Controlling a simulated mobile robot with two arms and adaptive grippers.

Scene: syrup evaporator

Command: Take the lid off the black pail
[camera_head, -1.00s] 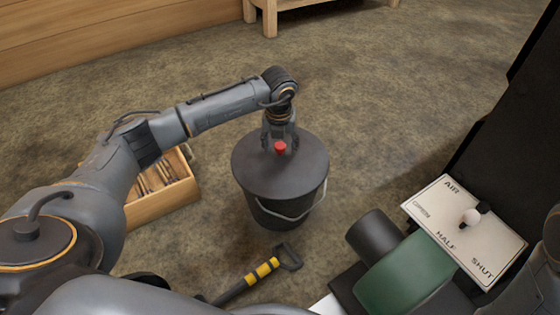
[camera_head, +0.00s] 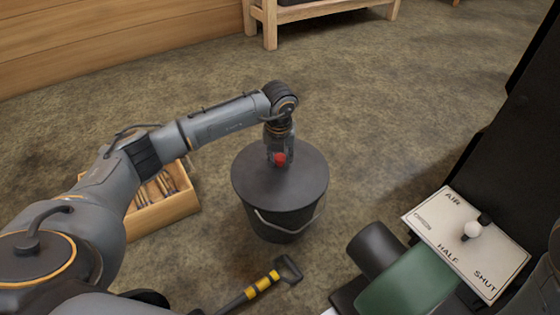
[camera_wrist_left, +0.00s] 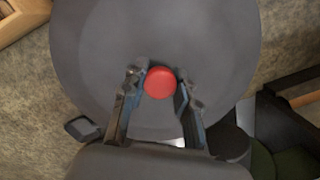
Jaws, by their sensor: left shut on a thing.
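The black pail (camera_head: 283,224) stands upright on the floor near the middle of the head view, its pale wire handle hanging at the front. Its round dark lid (camera_head: 255,187) sits on top; I see no clear gap between lid and pail. My left gripper (camera_head: 279,160) reaches down from above and is shut on the lid's red knob (camera_head: 280,158). In the left wrist view, the red knob (camera_wrist_left: 159,83) lies between the fingertips, over the grey lid (camera_wrist_left: 110,45). My right gripper is not in view.
An open wooden box (camera_head: 165,216) of sticks stands left of the pail. A black-and-yellow handle (camera_head: 262,284) is in front. A green cylinder (camera_head: 405,287) and a white AIR/HALF/SHUT plate (camera_head: 440,226) are at the right. Floor behind the pail is clear.

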